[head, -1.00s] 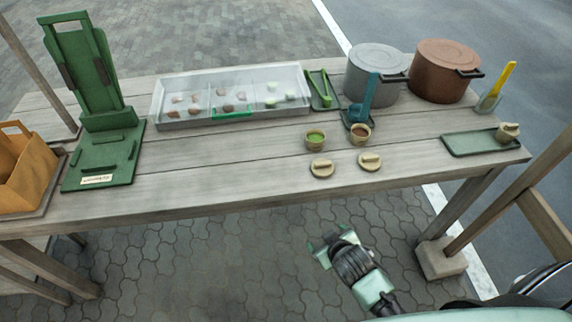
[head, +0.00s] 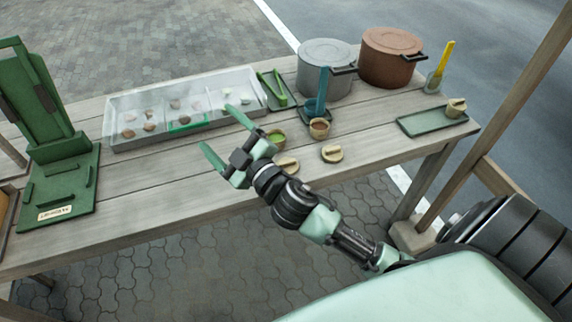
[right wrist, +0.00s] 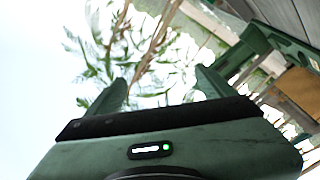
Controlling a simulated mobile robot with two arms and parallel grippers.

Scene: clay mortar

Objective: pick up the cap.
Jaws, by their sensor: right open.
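Two round beige caps with bar handles lie on the wooden table near its front edge: a left cap (head: 288,166), partly hidden by my right gripper's arm, and a right cap (head: 332,153) in full view. Behind them stand a cup with green contents (head: 276,138) and a cup with brown contents (head: 320,128). My right gripper (head: 216,128) is open and empty, over the table left of the caps, its fingers pointing up-left. In the right wrist view the open fingers (right wrist: 158,88) have nothing between them, and no cap shows. My left gripper is not in view.
A clear compartment tray (head: 150,140) with small pieces lies behind my right gripper. A green stand (head: 60,180) is at left. A grey pot (head: 322,75) and a brown pot (head: 390,62) stand at the back. A green tray (head: 420,122) holds a capped cup (head: 456,107).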

